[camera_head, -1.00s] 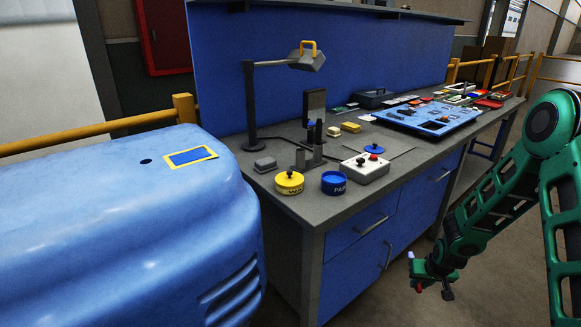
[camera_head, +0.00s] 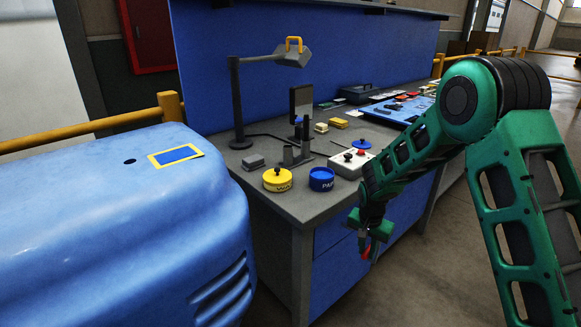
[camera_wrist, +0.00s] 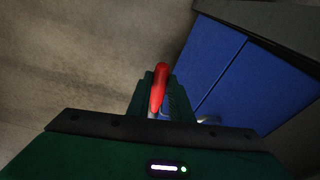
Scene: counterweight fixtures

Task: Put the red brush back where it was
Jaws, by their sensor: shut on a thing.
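The red brush (camera_wrist: 160,84) is held in my gripper (camera_wrist: 157,108), its red handle standing out between the fingers in the wrist view. The rest of the brush is hidden by the gripper. In the head view my gripper (camera_head: 369,243) hangs low in front of the bench, beside the blue drawer fronts, with a small bit of red (camera_head: 366,252) showing at its tip. The gripper is shut on the brush and clear of the bench top.
The grey workbench (camera_head: 285,212) bears a yellow round container (camera_head: 277,180), a blue round container (camera_head: 321,179), a button box (camera_head: 352,163), a lamp (camera_head: 291,54) and a blue tray (camera_head: 376,116). A large blue casing (camera_head: 110,230) stands at left. Open floor lies at right.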

